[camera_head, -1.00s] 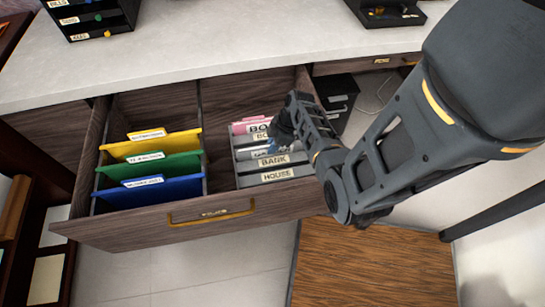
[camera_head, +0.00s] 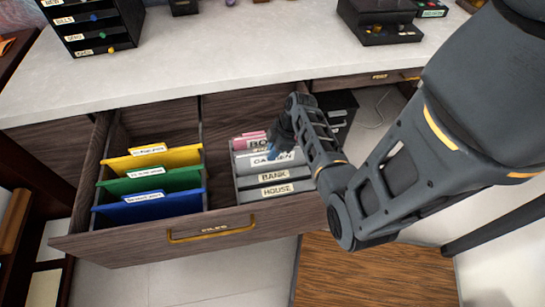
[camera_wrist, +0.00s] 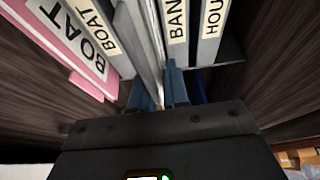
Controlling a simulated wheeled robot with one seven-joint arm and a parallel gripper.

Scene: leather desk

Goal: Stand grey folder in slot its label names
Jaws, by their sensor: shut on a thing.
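My gripper (camera_head: 280,140) is over the right half of the open drawer, at a grey slotted rack (camera_head: 240,186). In the wrist view its blue fingers (camera_wrist: 158,92) are shut on a thin grey folder (camera_wrist: 152,40), seen edge-on and standing between the BOAT and BANK labels. A GARDEN label (camera_head: 272,158) shows just in front of the gripper; I cannot tell whether it is on the folder or a slot. The BANK label (camera_head: 274,177) and HOUSE label (camera_head: 276,191) are nearer the drawer front. The folder's lower edge is hidden.
A pink BOAT folder (camera_wrist: 62,45) stands at the rack's back. Yellow (camera_head: 150,160), green (camera_head: 150,180) and blue (camera_head: 150,208) folders stand in the drawer's left half. The drawer front (camera_head: 120,245) and middle divider border the space. Black organisers (camera_head: 95,25) stand on the desktop.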

